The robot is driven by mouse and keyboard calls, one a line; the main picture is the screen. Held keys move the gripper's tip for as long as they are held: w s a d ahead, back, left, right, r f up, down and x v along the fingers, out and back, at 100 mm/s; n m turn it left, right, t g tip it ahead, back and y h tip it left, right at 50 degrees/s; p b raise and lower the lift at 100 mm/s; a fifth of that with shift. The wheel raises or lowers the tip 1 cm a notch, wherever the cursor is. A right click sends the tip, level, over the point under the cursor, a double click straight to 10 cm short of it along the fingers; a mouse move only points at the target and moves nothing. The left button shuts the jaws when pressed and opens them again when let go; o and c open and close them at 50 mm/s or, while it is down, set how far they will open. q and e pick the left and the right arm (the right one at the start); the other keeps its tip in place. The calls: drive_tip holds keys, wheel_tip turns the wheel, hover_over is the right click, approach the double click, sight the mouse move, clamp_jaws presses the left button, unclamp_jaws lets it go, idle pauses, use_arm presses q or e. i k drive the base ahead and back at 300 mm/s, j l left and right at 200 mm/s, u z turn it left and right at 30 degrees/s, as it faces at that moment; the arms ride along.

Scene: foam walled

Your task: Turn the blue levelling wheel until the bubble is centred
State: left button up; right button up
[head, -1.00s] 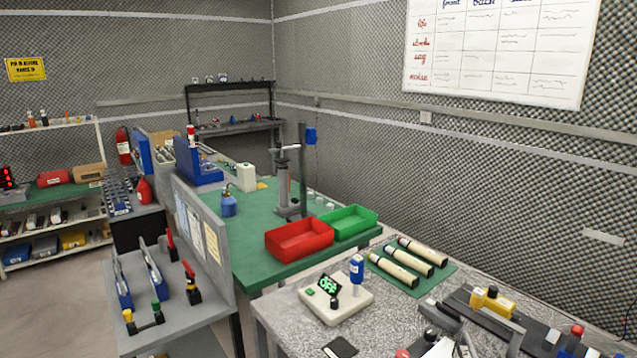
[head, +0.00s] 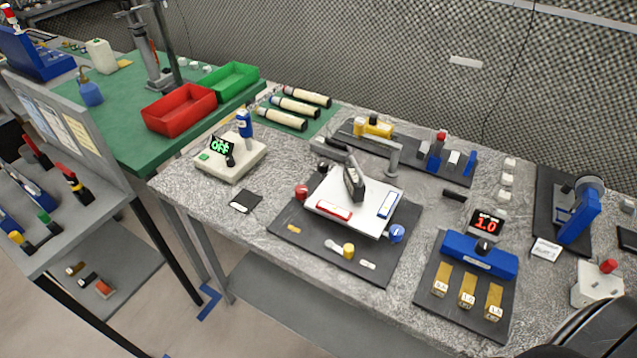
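The blue levelling wheel (head: 397,233) sits at the right front corner of a white levelling plate (head: 340,222) on a dark mat on the grey speckled bench. A red wheel (head: 301,191) is at the plate's left corner and a yellow wheel (head: 348,250) at its front. Two level vials lie on the plate, one framed red (head: 334,210) and one framed blue (head: 388,205). The bubbles are too small to make out. A dark upright device (head: 353,182) stands on the plate. Neither gripper is in view; a dark rounded shape fills the bottom right corner.
Right of the mat stands a blue fixture (head: 480,255) with brass blocks and a red 1.0 display.

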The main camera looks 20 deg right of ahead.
sight(396, 233)
drive_tip(key=k+j+z, duration=0.1)
drive_tip(key=z, duration=1.15)
